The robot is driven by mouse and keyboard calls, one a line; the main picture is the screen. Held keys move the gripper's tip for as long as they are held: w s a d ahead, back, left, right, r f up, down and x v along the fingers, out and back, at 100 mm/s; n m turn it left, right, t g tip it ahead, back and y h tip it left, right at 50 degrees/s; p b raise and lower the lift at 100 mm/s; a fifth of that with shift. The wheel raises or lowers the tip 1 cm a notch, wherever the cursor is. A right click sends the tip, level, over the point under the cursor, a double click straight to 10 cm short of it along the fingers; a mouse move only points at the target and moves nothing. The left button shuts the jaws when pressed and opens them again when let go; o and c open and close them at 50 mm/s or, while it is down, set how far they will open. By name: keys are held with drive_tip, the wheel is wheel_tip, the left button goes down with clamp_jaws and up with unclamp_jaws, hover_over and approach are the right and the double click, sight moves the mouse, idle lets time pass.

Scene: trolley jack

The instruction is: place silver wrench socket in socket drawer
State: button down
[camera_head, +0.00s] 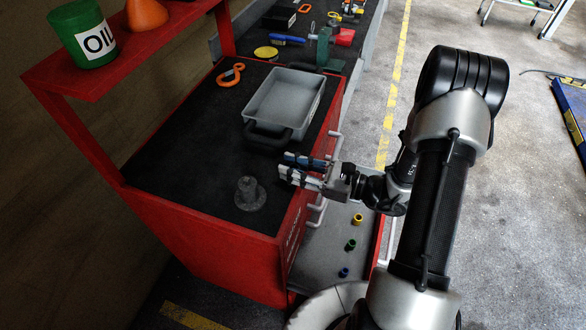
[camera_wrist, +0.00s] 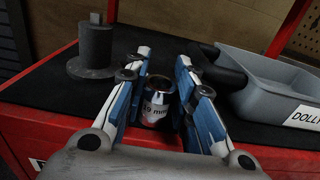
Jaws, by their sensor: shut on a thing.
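The silver wrench socket (camera_wrist: 157,103), with a "mm" size label, is between the blue and white fingers of my gripper (camera_wrist: 163,62) in the wrist view. My gripper is shut on it. In the head view, my gripper (camera_head: 284,166) is over the right edge of the black cart top, and the fingers hide the socket. The socket drawer (camera_head: 318,250) is pulled out below and to the right of the gripper. Yellow (camera_head: 357,219), green (camera_head: 350,244) and blue (camera_head: 344,272) sockets stand in a row in it.
A grey tray (camera_head: 305,110) with a black handle sits behind the gripper on the red cart (camera_head: 225,240). A dark round-based post (camera_head: 249,196) stands near the front left. An orange hook (camera_head: 231,76) lies farther back. Grey drawer handles stick out on the cart's right side.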

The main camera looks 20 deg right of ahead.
drive_tip(key=shift+f, duration=0.2)
drive_tip(key=c, duration=1.3)
unclamp_jaws()
drive_tip(key=shift+r, duration=0.1)
